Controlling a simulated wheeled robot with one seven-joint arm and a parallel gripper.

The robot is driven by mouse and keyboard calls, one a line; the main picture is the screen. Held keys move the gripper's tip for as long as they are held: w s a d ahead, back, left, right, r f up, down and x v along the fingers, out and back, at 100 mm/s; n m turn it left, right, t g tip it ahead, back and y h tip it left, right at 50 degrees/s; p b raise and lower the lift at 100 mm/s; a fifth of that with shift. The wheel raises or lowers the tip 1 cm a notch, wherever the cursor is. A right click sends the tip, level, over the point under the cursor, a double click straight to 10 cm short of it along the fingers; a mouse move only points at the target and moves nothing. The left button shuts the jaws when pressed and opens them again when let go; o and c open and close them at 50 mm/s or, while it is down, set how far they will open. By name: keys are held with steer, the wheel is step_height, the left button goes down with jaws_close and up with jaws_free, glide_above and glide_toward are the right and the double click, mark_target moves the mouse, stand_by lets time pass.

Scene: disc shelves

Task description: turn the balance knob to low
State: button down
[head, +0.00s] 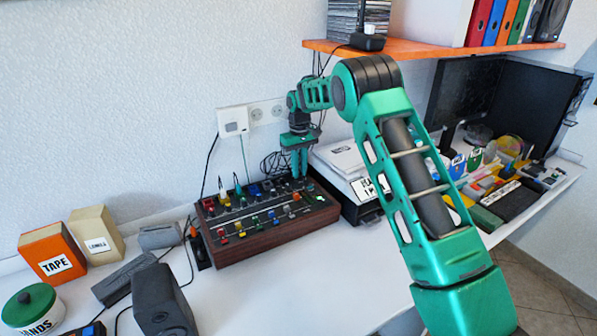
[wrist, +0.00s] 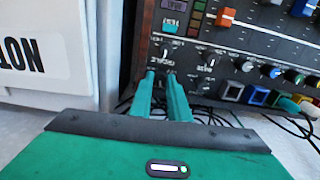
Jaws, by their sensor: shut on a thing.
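The mixer console (head: 272,243) is a dark panel in a wooden case on the white desk, with rows of coloured faders, buttons and knobs. In the head view my green gripper (head: 299,172) points down at its back right corner. In the wrist view the two fingers of my gripper (wrist: 163,80) are close together at the panel's edge, shut on a small knob that they mostly hide. I take this to be the balance knob, but the small lettering around it is too blurred to read. Its pointer is hidden, so I cannot tell its setting.
More small knobs and coloured plugs (wrist: 232,91) with black cables lie right of the fingers in the wrist view. A white box (wrist: 45,50) stands close at the left. A grey speaker (head: 160,300) stands left of the console. An orange shelf (head: 420,51) hangs above.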

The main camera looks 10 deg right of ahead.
steer(key=shift+d+n, duration=0.1)
steer(key=shift+n, duration=2.1)
steer(key=shift+w, duration=0.1)
steer(key=c, duration=1.7)
jaws_free()
steer(key=shift+o, duration=0.2)
steer(key=shift+r, duration=0.15)
step_height(320, 180, up, 10)
steer(key=shift+r, duration=0.25)
